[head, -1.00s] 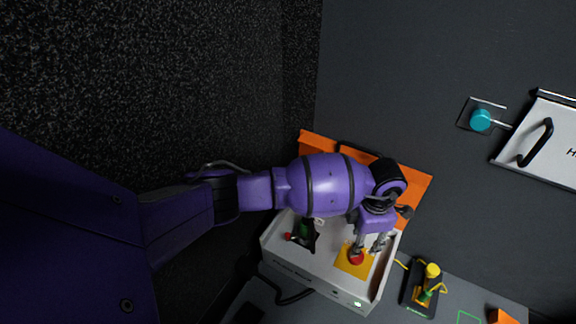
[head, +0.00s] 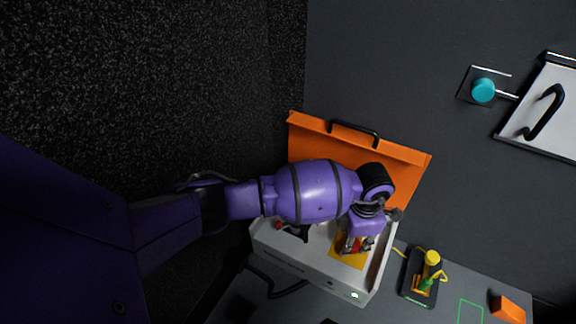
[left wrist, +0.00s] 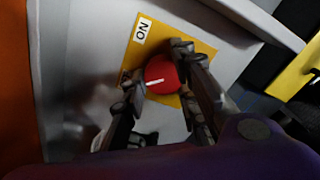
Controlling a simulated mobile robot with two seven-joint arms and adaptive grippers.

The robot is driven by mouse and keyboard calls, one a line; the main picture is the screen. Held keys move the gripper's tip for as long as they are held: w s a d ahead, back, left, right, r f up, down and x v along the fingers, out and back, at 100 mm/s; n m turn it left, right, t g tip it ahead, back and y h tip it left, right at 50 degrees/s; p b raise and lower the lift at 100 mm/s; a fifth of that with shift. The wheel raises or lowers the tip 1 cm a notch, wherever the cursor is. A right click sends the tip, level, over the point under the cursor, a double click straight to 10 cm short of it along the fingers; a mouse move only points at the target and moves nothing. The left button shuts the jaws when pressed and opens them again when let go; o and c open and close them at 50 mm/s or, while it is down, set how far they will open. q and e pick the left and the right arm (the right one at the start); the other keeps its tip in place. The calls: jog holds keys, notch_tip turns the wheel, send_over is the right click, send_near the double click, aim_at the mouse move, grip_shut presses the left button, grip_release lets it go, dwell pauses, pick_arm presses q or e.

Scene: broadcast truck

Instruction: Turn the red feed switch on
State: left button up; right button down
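The red feed switch (left wrist: 163,75) is a round knob with a white line on a yellow plate (left wrist: 205,48). The line points toward the left finger in the left wrist view. An ON label (left wrist: 142,29) sits at the plate's upper-left corner. The plate is on a white box (head: 310,262) with a raised orange lid (head: 350,152). My left gripper (left wrist: 160,86) is open, with one finger on each side of the knob. The fingers are very near its sides; firm contact is not clear. In the head view the gripper (head: 355,244) mostly covers the knob. My right gripper is not visible.
Inside the box, left of the plate, is a dark lever-like part (head: 294,230) with a red end. Right of the box are a black tray (head: 413,287) with yellow and green items and an orange block (head: 508,309). A teal knob (head: 483,90) is on the dark wall.

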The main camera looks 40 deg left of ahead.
pick_arm(q)
jog(key=shift+w+a+r, duration=0.1)
jog(key=shift+w+a, duration=0.1)
jog(key=c, duration=0.3)
jog(key=shift+c, duration=0.2)
